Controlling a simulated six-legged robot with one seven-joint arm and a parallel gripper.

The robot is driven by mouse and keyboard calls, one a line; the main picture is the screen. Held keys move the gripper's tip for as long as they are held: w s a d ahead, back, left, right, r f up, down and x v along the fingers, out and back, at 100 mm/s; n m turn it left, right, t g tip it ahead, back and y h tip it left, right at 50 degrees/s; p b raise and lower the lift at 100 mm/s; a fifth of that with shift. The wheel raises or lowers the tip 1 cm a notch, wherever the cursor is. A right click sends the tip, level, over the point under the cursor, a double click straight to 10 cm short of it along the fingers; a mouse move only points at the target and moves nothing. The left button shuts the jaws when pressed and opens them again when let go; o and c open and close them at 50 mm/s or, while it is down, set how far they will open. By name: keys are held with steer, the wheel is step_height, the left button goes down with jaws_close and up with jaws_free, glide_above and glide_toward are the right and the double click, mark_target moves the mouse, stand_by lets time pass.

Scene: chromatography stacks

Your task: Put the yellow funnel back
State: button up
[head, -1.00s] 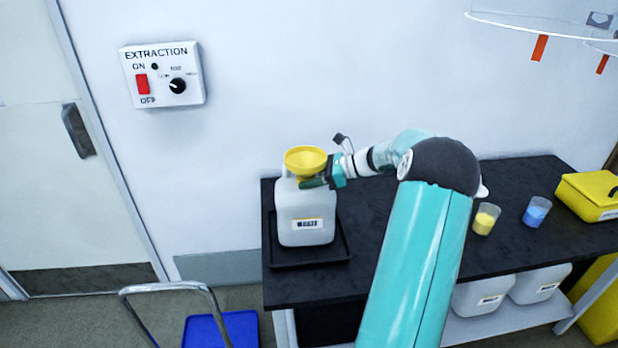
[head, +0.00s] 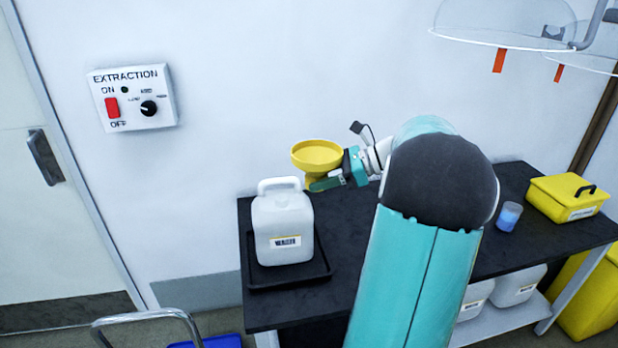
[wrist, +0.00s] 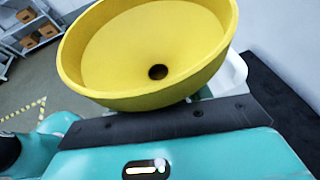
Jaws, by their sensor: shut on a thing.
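The yellow funnel (head: 317,155) is a wide bowl held upright in the air. My gripper (head: 327,183) is shut on its lower part, to the right of and above the white waste jug. In the wrist view the funnel (wrist: 150,50) fills the upper middle, its drain hole visible; its stem is hidden behind my gripper (wrist: 165,120). The white jug (head: 283,228) with a handle and label stands on a black tray (head: 262,285) at the bench's left end. The funnel is apart from the jug in the head view.
The black bench (head: 345,235) has a blue-filled beaker (head: 508,216) and a yellow case (head: 567,198) at right. Clear hoods (head: 505,20) hang above. Jugs (head: 517,285) stand on the lower shelf. A trolley handle (head: 150,318) is at lower left.

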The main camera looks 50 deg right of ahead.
mark_target(323, 166)
steer(key=shift+s+r, duration=0.2)
steer(key=shift+r, duration=1.35)
steer(key=shift+f, duration=0.1)
